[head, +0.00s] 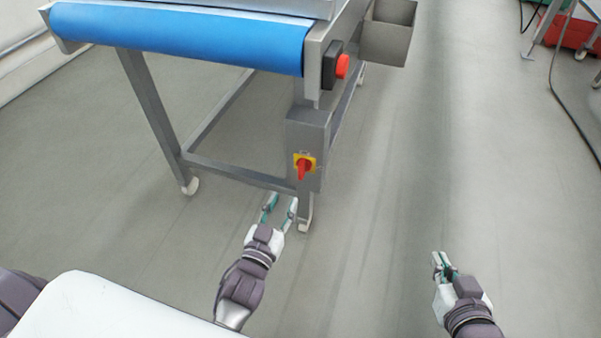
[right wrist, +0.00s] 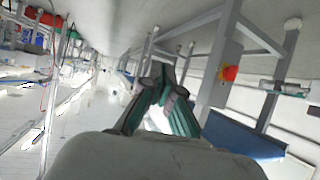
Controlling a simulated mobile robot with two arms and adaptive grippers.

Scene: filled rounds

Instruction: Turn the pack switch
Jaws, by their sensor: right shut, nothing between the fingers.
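The pack switch (head: 303,168) is a red knob on a yellow plate, on the front of a grey box (head: 307,130) fixed to the conveyor's leg. Its handle looks roughly upright. The switch also shows in the right wrist view (right wrist: 229,73). My left gripper (head: 279,206) is open and empty, its fingers apart, just below and left of the switch in the head view; I see no contact with the knob. My right gripper (head: 440,261) is shut and empty, well to the right of the switch over bare floor; its fingers also show in the right wrist view (right wrist: 165,85).
A conveyor with a blue belt (head: 180,33) stands on a grey frame with wheels. A black box with a red button (head: 342,66) sits above the switch box. A grey bin (head: 388,36) hangs at its right. A cable (head: 567,105) lies far right; the floor between is clear.

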